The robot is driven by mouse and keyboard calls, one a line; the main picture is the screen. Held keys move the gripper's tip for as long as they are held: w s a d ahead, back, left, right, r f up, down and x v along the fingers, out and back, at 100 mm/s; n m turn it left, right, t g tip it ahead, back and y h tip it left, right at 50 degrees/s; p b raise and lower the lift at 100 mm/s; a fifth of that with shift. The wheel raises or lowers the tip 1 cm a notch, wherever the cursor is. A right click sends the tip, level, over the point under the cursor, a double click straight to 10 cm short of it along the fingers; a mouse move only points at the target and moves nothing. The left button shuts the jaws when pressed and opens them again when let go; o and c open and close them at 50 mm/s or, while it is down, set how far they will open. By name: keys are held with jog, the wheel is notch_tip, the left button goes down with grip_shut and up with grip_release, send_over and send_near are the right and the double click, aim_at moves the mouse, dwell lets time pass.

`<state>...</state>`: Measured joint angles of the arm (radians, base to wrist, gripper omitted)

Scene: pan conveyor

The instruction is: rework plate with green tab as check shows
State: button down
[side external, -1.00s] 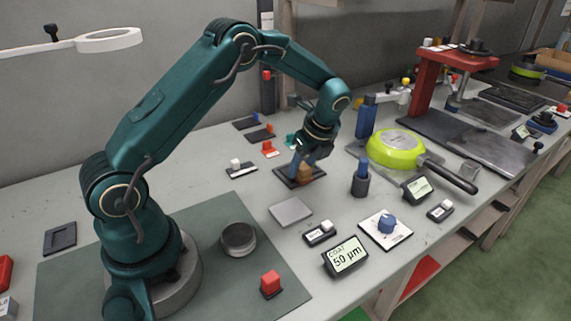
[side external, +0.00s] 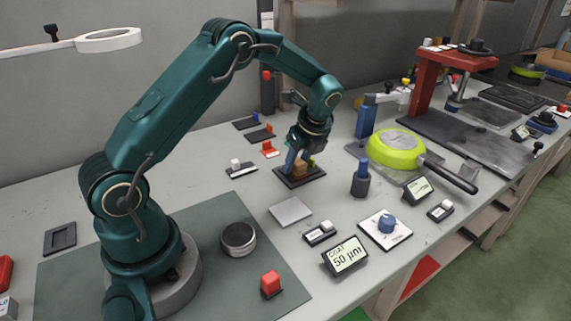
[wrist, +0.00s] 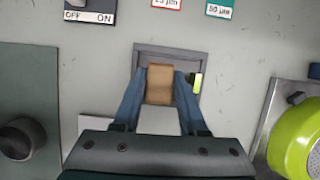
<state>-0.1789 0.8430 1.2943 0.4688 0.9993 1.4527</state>
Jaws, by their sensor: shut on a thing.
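My gripper (wrist: 160,88) is shut on a brown block (wrist: 160,84), one blue finger on each side. In the side view the block (side external: 300,168) is low over a dark square tray (side external: 289,182). I cannot tell whether it touches the tray. The tray's grey frame (wrist: 199,52) surrounds the block in the wrist view. A yellow-green tab (wrist: 197,82) with a dark part shows just right of the right finger; it also shows in the side view (side external: 312,161). What the tab is fixed to is hidden. A display (side external: 345,256) reads COAT 50 µm.
A lime-green pan (side external: 396,149) with a black handle lies to the right, beside a blue-topped dark cylinder (side external: 360,178). A blue knob (side external: 387,222), a flat grey plate (side external: 290,211) and a white-button switch (side external: 320,233) stand in front. A red-tabbed piece (side external: 270,150) is behind the tray.

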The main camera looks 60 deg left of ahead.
jog(key=shift+d, duration=1.25)
notch_tip(320, 180, up, 8)
jog(key=shift+a, duration=0.1)
jog(key=s+a+r+n+g+h, duration=0.1)
jog(key=s+a+n+g+h, duration=0.1)
jog(key=s+n, duration=1.05)
jog(key=s+a+r+n+g+h, duration=0.25)
jog(key=s+n, duration=0.25)
jog(key=s, duration=1.4)
send_over(209, 220)
jog(key=w, duration=0.1)
notch_tip(209, 220, down, 8)
jog(key=shift+w+r, duration=0.1)
jog(key=shift+w, duration=0.05)
jog(key=shift+f, duration=2.05)
jog(key=shift+f, duration=0.2)
